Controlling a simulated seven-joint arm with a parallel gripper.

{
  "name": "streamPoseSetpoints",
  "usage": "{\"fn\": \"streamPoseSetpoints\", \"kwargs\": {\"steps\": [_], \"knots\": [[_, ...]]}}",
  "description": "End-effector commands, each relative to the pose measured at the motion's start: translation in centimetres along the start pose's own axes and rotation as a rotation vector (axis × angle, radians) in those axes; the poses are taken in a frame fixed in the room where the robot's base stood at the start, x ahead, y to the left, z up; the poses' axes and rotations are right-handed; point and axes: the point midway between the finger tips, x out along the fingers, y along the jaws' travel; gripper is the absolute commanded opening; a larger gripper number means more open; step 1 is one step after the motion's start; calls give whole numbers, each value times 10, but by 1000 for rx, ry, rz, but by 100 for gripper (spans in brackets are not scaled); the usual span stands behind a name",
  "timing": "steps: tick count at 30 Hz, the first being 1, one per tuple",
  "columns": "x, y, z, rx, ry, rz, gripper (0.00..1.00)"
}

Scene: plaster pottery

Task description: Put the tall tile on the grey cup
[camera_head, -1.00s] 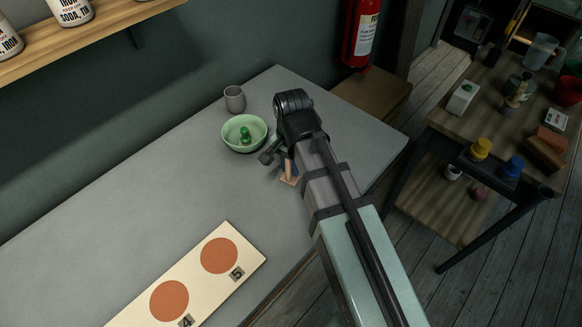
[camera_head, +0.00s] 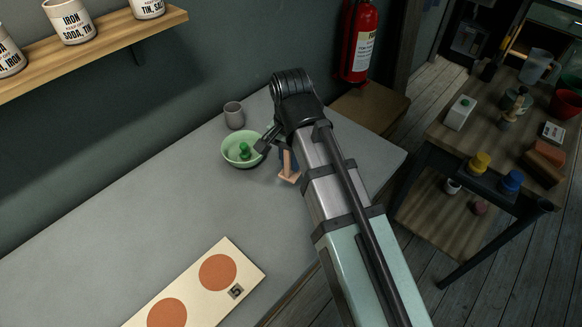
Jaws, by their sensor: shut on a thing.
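The grey cup (camera_head: 234,115) stands upright near the back edge of the grey table, behind the green bowl. My gripper (camera_head: 277,147) is to the right of the bowl's rim, in front of and right of the cup. It is shut on a tan piece with an upright part and a flat square foot (camera_head: 288,174), which appears to be the tall tile. Much of the piece and one finger are hidden by my arm. The piece looks raised off the table, though its exact height is hard to tell.
The pale green bowl (camera_head: 235,163) holds a green knobbed thing (camera_head: 244,151), close to my gripper. A cream board (camera_head: 246,257) with orange discs lies at the front. A shelf (camera_head: 130,35) with tins is on the wall. The left of the table is clear.

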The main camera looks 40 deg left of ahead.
Motion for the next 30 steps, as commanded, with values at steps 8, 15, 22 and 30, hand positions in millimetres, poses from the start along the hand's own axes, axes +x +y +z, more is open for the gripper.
{"fn": "streamPoseSetpoints", "kwargs": {"steps": [8, 15, 22, 30], "knots": [[-14, -16, 8, -27, -1, 1, 0], [-33, -87, -24, -61, -4, 5, 0], [-56, -169, -68, -75, -6, 7, 0], [-81, -252, -123, -11, -5, 6, 0]]}}
